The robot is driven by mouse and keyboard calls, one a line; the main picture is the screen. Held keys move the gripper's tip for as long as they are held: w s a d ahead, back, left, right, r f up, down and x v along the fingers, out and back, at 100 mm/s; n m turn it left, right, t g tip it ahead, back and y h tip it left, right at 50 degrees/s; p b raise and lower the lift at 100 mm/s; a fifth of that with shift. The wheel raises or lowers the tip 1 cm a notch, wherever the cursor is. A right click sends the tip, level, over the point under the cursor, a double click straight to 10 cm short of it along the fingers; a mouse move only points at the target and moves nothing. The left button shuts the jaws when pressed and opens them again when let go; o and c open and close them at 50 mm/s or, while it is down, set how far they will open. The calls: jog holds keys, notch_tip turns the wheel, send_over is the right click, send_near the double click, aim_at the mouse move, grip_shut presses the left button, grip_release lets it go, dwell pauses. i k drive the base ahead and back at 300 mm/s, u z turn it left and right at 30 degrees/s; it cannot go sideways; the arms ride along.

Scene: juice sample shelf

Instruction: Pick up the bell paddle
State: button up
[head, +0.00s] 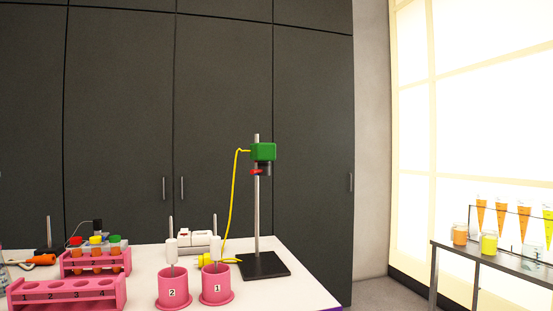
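Two pink holders stand at the table's front, one marked 2 (172,287) and one marked 1 (216,283). A paddle stands upright in each: one with a pale head (171,250) in holder 2, the other with a pale head (215,251) in holder 1. Each has a thin metal rod pointing up. The lower ends are hidden in the holders. I cannot tell from this view which is the bell paddle. My gripper is not in view.
A stirrer stand with a green motor (263,152) and black base (263,265) stands right of the holders. Its yellow cable hangs behind them. Pink racks (67,292) with coloured-cap tubes fill the left. A shelf (500,262) with juice samples stands far right.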

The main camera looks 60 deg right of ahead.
aim_at(215, 241)
jog(key=u, duration=0.05)
jog(key=k, duration=2.35)
jog(key=z, duration=1.05)
jog(key=i, duration=1)
jog(key=z, duration=0.05)
